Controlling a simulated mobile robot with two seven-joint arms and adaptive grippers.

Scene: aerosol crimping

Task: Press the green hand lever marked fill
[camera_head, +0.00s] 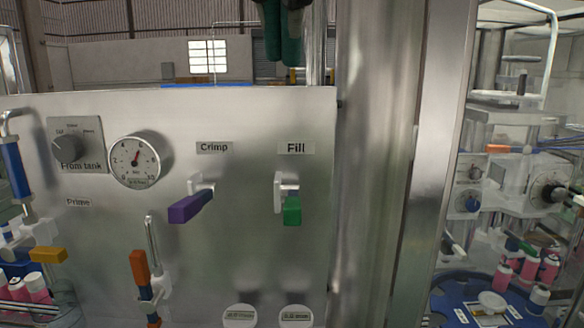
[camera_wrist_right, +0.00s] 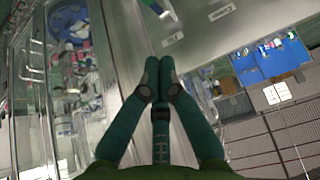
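The green hand lever (camera_head: 292,210) sticks out of the steel panel below the "Fill" label (camera_head: 296,148) in the head view. It sits on a pale bracket. A small green and white part at the top of the right wrist view looks like the same lever (camera_wrist_right: 154,7). My right gripper (camera_head: 283,60) shows at the top of the head view, above the panel's top edge and apart from the lever. In the right wrist view its dark green fingers (camera_wrist_right: 160,64) meet at the tips, with nothing seen between them. My left gripper is not in view.
A purple lever (camera_head: 190,206) under "Crimp" sits left of the green one. A gauge (camera_head: 140,160), a selector knob (camera_head: 78,145) and an orange handle (camera_head: 140,268) are farther left. A thick metal column (camera_head: 372,170) stands right of the panel. The space before the green lever looks clear.

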